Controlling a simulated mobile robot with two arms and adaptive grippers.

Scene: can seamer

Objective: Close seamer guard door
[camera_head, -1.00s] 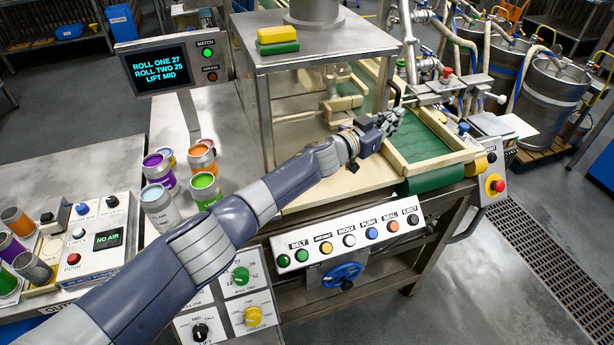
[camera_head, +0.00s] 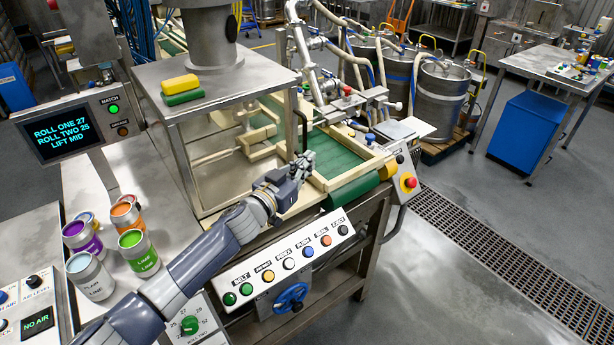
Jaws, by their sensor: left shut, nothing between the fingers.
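The can seamer (camera_head: 205,75) is a steel-topped frame with open-looking sides on the left of centre. Its guard door is hard to make out; a clear panel cannot be told from the open side. A dark upright bar (camera_head: 301,128), perhaps the door's handle, stands at the seamer's right front corner. My left gripper (camera_head: 306,161) is shut and empty, just below this bar in the picture, by the near end of the green conveyor (camera_head: 335,158). I cannot tell whether it touches the bar. My right gripper is out of view.
A button panel (camera_head: 284,263) with a blue handwheel (camera_head: 290,297) is in front of the seamer. Several paint cans (camera_head: 136,250) stand left of my arm. A red stop button (camera_head: 409,183) is at the conveyor's right end.

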